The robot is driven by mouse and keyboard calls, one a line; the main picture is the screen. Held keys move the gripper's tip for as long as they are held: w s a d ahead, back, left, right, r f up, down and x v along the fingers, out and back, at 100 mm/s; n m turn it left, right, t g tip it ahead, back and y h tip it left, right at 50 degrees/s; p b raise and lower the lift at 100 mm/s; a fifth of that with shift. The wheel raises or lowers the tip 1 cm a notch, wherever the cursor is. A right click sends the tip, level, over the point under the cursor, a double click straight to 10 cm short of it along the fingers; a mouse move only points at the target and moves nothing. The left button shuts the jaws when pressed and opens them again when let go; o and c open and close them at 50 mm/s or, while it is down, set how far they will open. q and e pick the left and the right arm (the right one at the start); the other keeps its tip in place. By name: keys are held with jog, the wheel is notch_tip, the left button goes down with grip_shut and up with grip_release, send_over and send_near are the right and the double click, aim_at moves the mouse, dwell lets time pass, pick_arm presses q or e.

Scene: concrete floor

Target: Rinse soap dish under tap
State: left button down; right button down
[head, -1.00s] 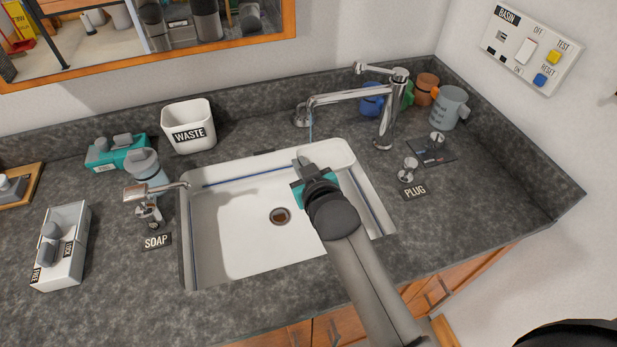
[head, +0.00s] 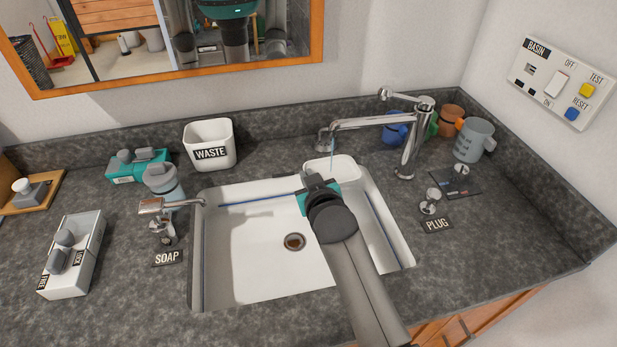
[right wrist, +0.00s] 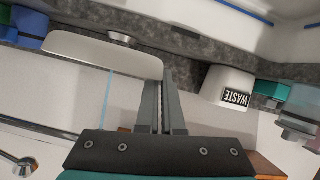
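The soap dish (head: 345,168) is a white, rounded shallow piece over the back right of the white basin (head: 262,268). My right gripper (head: 313,180) is shut on its left end; the fingers (right wrist: 160,100) pinch its edge in the right wrist view, where the dish (right wrist: 95,55) shows as a long pale shape. The chrome tap (head: 372,122) runs: a thin blue stream (head: 332,153) falls from its spout and meets the dish. The stream also shows in the right wrist view (right wrist: 108,95). My left gripper is not in view.
A waste bin (head: 210,148), soap dispenser (head: 158,215) and white box (head: 72,258) stand left of the basin. Several mugs (head: 474,140) stand behind and right of the tap. The plug knob (head: 430,202) is at the right. A mirror (head: 140,50) hangs behind.

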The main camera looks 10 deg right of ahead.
jog(key=shift+w+d, duration=0.1)
jog(key=shift+d, duration=0.1)
jog(key=shift+w+d+p, duration=0.1)
jog(key=shift+d+p, duration=0.3)
jog(key=shift+a, duration=0.15)
jog(key=shift+s+a, duration=0.2)
jog(key=shift+a, duration=0.25)
jog(key=shift+p, duration=0.3)
jog(key=shift+s+d+r+p, duration=0.1)
jog(key=shift+s+d+p, duration=0.1)
jog(key=shift+s+p, duration=0.35)
jog(key=shift+s+d+p, duration=0.2)
jog(key=shift+s+p, duration=0.2)
jog(key=shift+s, duration=0.25)
jog(key=shift+s+d+p, duration=0.25)
jog(key=shift+s+p, duration=0.3)
jog(key=shift+s, duration=0.3)
jog(key=shift+s+d+p, duration=0.3)
jog(key=shift+s+p, duration=0.2)
jog(key=shift+s, duration=0.4)
jog(key=shift+s+d+p, duration=0.25)
jog(key=shift+s+p, duration=0.3)
jog(key=shift+s, duration=0.3)
